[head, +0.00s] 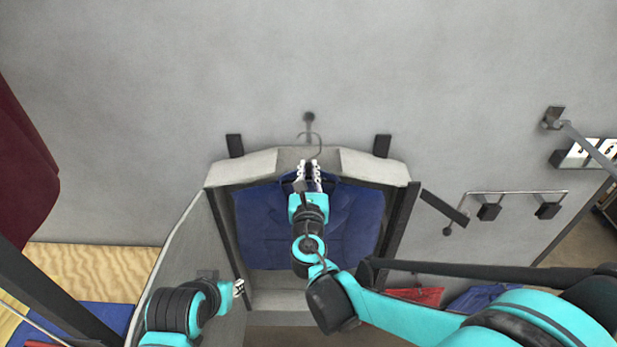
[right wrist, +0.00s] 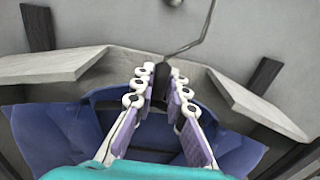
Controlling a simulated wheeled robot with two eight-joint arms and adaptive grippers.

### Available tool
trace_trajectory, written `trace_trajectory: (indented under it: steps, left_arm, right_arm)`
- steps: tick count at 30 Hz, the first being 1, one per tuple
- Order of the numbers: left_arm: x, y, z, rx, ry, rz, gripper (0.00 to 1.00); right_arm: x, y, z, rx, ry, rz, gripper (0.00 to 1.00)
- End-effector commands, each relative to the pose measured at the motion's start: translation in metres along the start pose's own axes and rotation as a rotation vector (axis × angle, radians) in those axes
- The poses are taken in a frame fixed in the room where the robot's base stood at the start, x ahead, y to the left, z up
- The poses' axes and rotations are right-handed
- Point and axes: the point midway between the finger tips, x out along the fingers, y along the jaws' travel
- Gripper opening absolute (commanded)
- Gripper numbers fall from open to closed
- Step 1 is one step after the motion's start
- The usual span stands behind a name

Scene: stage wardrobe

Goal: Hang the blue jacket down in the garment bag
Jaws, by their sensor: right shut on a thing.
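The blue jacket (head: 262,230) hangs on a hanger (head: 319,142) inside the open grey garment bag (head: 262,165) on the wall. It also shows in the right wrist view (right wrist: 70,130). My right gripper (head: 308,167) is at the top middle of the bag, shut on the hanger just below its hook; the fingers flank its neck in the right wrist view (right wrist: 160,80). The hook rises below the wall peg (head: 309,118); whether they touch is unclear. My left gripper (head: 239,288) is at the lower left of the opening, by the bag's opened flap (head: 180,255); its jaws are too small to judge.
A wall rail (head: 515,192) with dark clips is at the right. Red (head: 420,296) and blue cloth (head: 478,297) lie below it. A dark red garment (head: 22,165) hangs at the far left.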

Motion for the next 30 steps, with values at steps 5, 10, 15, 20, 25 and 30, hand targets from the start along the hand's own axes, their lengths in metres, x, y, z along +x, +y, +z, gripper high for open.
trace_trajectory:
  steps: [5,10,15,20,25,30]
  left_arm:
    - [0.0,0.0,0.0,0.0,0.0,0.0,0.33]
    - [0.0,0.0,0.0,0.0,0.0,0.0,0.33]
    - [0.001,0.0,0.001,0.0,0.0,0.0,0.33]
    - [0.007,0.0,0.005,0.0,0.0,0.0,0.33]
    - [0.008,0.0,0.005,0.0,0.0,0.0,0.33]
    - [0.007,0.0,0.005,0.0,0.0,0.0,0.33]
  right_arm:
    - [0.016,0.0,0.0,0.0,0.0,-0.002,0.0]
    - [0.03,0.0,0.0,0.0,0.0,-0.001,0.0]
    - [0.04,0.0,-0.001,0.0,0.0,-0.001,0.0]
    - [0.038,0.0,-0.008,0.0,0.0,0.0,0.0]
    - [0.038,0.0,-0.008,0.0,0.0,0.0,0.0]
    - [0.038,0.0,-0.008,0.0,0.0,0.0,0.0]
